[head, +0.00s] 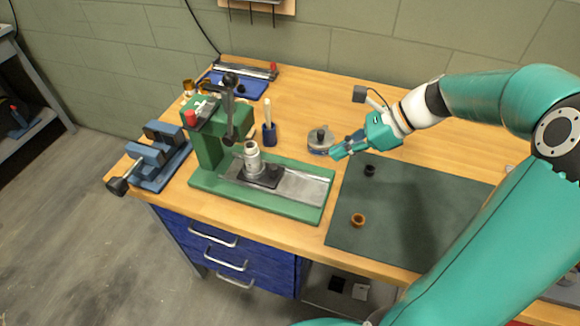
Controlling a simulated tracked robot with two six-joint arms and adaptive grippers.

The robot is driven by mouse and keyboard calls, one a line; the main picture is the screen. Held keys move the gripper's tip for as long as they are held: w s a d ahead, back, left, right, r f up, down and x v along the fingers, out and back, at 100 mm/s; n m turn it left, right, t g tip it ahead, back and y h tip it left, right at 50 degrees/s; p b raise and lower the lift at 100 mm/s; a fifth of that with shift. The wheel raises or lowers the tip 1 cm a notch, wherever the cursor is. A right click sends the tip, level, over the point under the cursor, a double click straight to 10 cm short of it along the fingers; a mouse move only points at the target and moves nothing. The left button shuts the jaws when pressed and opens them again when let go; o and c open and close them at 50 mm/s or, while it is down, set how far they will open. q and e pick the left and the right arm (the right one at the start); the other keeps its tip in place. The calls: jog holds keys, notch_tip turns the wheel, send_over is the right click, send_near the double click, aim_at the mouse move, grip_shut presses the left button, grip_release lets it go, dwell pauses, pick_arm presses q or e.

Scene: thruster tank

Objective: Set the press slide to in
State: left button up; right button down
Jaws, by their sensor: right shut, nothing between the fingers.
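The press (207,150) is a green stand on a long green base at the left middle of the bench, with a dark lever (229,110) at its top. The press slide (262,174) is a dark plate on the base's metal track (303,187), near the track's left end and below the press head. A grey metal cylinder (253,157) stands upright on the slide. My right gripper (336,153) is shut and empty, above the bench to the right of the press, near a round grey metal part (320,139). It is apart from the slide. My left gripper is not in view.
A dark green mat (400,218) covers the right front, with a black ring (369,170) and an orange-brown ring (358,220). A blue vise (155,160) is at the left edge. A blue holder (269,135) stands behind the press base. The back right bench is clear.

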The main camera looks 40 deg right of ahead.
send_near(277, 176)
jog(key=f, duration=0.4)
jog(key=shift+w+d, duration=0.1)
jog(key=shift+d, duration=0.25)
jog(key=w+a, duration=0.2)
jog(key=shift+w+a, duration=0.2)
jog(key=shift+w, duration=0.05)
jog(key=shift+w+a+p, duration=0.25)
jog(key=shift+w+p, duration=0.05)
jog(key=shift+w, duration=0.05)
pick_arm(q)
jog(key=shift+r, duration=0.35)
